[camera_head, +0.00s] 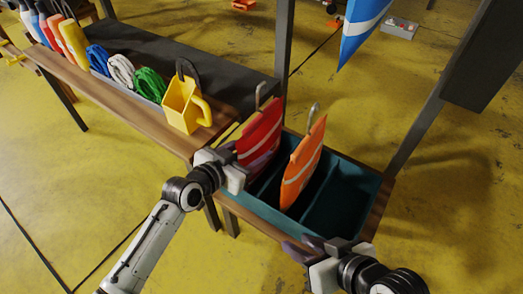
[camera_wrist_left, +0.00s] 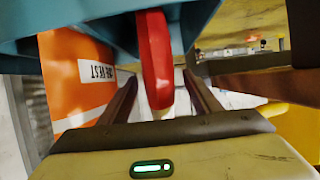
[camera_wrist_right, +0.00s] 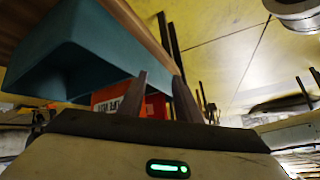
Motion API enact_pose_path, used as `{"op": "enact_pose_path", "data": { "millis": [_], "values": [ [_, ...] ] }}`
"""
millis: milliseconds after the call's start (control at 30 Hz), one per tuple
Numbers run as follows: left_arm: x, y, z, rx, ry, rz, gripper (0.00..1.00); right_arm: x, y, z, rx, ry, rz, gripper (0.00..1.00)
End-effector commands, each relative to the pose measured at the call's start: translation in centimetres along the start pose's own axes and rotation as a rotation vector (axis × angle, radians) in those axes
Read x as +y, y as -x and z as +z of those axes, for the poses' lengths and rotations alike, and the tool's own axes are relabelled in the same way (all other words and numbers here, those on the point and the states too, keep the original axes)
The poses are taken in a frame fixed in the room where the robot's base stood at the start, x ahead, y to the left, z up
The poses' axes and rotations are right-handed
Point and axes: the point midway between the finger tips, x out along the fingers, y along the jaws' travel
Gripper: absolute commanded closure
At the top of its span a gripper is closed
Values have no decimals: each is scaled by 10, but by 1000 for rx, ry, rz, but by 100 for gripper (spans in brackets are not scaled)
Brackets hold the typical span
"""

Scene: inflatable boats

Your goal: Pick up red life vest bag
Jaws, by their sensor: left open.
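The red life vest bag (camera_head: 259,137) stands upright in the left compartment of a teal bin (camera_head: 338,205), its grey hook at the top. My left gripper (camera_head: 230,156) is at the bag's left side. In the left wrist view the red bag's narrow edge (camera_wrist_left: 154,55) lies between the open fingers (camera_wrist_left: 160,95), with space on both sides. An orange life vest bag (camera_head: 303,165) stands to its right, and its label shows in the left wrist view (camera_wrist_left: 75,75). My right gripper (camera_head: 298,250) is open and empty at the bin's front; its fingers (camera_wrist_right: 160,90) are apart.
The bin's right compartment looks empty. A yellow bailer (camera_head: 182,105) stands left of the bin on the wooden bench, with coiled ropes (camera_head: 120,70) and several bottles beyond. Dark posts (camera_head: 284,50) rise behind and to the right. A blue pointed thing (camera_head: 358,30) hangs at the back.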

Motion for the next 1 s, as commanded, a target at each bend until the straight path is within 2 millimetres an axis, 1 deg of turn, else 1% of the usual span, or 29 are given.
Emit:
{"op": "enact_pose_path", "data": {
  "millis": [67,100,267,300,400,567,667,767,800,867,900,1000],
  "values": [
    [0,0,0,0,0,0,44,0,0,0,0,0,0,69],
    [0,0,0,0,0,0,51,0,0,0,0,0,0,69],
    [0,0,0,0,0,0,78,0,0,0,0,0,1,69],
    [0,1,0,0,0,0,84,0,0,0,0,0,1,69],
    [0,1,-3,6,0,-1,98,0,0,0,1,0,1,69],
    [0,1,-3,5,0,-1,98,0,0,0,0,0,1,69],
    [0,2,-7,7,-1,-1,98,0,2,-2,0,2,3,69],
    [0,8,-21,8,-1,0,98,1,7,-4,-9,10,14,69],
    [0,11,-28,8,-1,0,98,2,8,-3,-20,14,20,69],
    [0,16,-40,10,-3,-1,98,8,5,6,-52,14,36,69],
    [0,19,-48,9,-2,0,98,10,7,9,-43,0,48,69],
    [0,27,-66,8,-2,0,98,13,13,6,-8,-19,67,69]
  ]
}}
